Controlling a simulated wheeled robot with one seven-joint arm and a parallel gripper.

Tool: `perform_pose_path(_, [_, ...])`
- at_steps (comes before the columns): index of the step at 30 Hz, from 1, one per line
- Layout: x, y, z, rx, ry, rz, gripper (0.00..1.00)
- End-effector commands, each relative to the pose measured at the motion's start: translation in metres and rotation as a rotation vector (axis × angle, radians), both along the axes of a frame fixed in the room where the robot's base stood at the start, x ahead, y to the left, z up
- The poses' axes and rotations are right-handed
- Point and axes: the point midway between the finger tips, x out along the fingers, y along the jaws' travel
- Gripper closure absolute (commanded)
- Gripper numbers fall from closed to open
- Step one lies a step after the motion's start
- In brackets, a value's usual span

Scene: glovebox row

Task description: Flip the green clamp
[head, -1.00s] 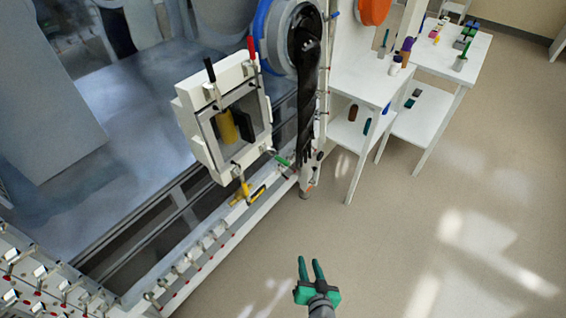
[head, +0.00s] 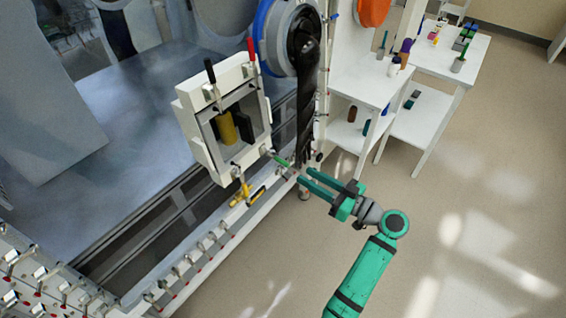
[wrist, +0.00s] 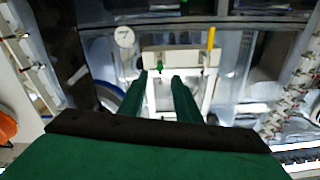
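The green clamp (head: 281,160) is a small toggle clamp with a green handle at the lower right corner of the white window frame (head: 188,112). Its handle points up and left in the head view. My gripper (head: 302,178) is just to the right of the clamp, fingers pointing at it. In the wrist view my gripper (wrist: 160,76) has its two green fingers apart with nothing held. The green clamp (wrist: 160,67) shows as a small green spot in the gap between the fingertips, apparently beyond them. I cannot tell whether they touch it.
A yellow-handled clamp (head: 246,189) is at the frame's bottom edge. Black-handled (head: 210,72) and red-handled (head: 252,47) clamps are at its top. A black glove (head: 306,95) hangs close above my fingers. White shelves (head: 365,85) stand to the right. The floor below is clear.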

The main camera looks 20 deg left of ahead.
Motion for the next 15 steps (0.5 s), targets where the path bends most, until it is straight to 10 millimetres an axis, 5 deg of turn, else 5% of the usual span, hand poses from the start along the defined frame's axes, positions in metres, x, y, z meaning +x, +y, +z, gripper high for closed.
perform_pose_path(15, [0.026, 0.077, -0.001, 0.0, 0.002, 0.001, 0.7])
